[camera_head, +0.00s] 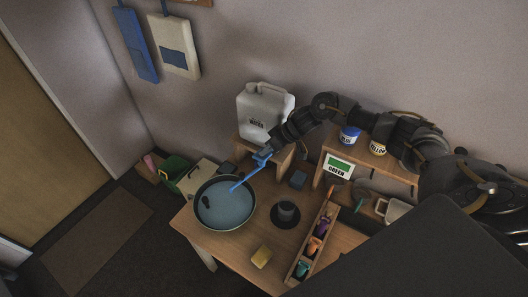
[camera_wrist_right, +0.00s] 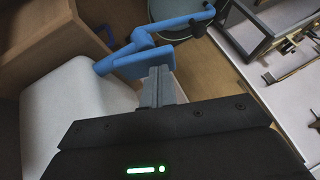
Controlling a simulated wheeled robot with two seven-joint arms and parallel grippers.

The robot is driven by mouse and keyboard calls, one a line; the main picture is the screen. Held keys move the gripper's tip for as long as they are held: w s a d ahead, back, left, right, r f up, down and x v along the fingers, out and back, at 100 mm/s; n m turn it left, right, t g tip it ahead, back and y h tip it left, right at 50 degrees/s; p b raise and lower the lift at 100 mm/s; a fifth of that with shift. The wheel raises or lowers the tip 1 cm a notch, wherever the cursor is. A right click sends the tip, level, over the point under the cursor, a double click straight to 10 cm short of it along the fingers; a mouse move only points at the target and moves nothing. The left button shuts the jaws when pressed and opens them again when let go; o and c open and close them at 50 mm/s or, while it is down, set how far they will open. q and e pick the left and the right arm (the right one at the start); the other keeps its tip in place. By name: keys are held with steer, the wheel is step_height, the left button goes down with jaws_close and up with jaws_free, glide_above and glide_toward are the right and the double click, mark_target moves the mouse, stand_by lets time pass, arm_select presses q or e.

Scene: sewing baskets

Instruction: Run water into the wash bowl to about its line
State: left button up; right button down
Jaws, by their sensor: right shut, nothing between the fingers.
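The wash bowl (camera_head: 224,230) stands on the left part of the wooden table. It holds blue water (camera_head: 229,208), with a small dark object at its left; I cannot make out a fill line. A white water jug (camera_head: 264,110) stands on a raised wooden stand behind it and also shows in the right wrist view (camera_wrist_right: 72,110). Its blue tap (camera_wrist_right: 150,48) points over the bowl, and a thin blue streak (camera_head: 242,183) runs from the tap down to the water. My right gripper (camera_wrist_right: 157,85) is shut and empty, its fingertips against or close to the tap. My left gripper is out of view.
A dark cup on a saucer (camera_head: 286,222), a yellow sponge (camera_head: 261,257) and a compartment tray of bright items (camera_head: 300,269) lie right of the bowl. A shelf (camera_head: 394,173) with two labelled jars and a green sign stands at the right. Baskets sit at the left.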

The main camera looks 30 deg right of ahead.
mark_target(269, 154)
stand_by(0.4)
steer(key=shift+s+a+f, duration=0.1)
steer(key=shift+a+f, duration=0.05)
steer(key=shift+f, duration=0.35)
stand_by(2.1)
stand_by(0.8)
steer(key=shift+w+d+r, duration=0.2)
steer(key=shift+d+r, duration=0.1)
steer(key=shift+r, duration=0.8)
steer(key=shift+w+d+r, duration=0.2)
steer(key=shift+d+r, duration=0.15)
steer(key=shift+r, duration=0.8)
steer(key=shift+w+d+r, duration=0.2)
steer(key=shift+d+r, duration=0.1)
steer(key=shift+r, duration=0.8)
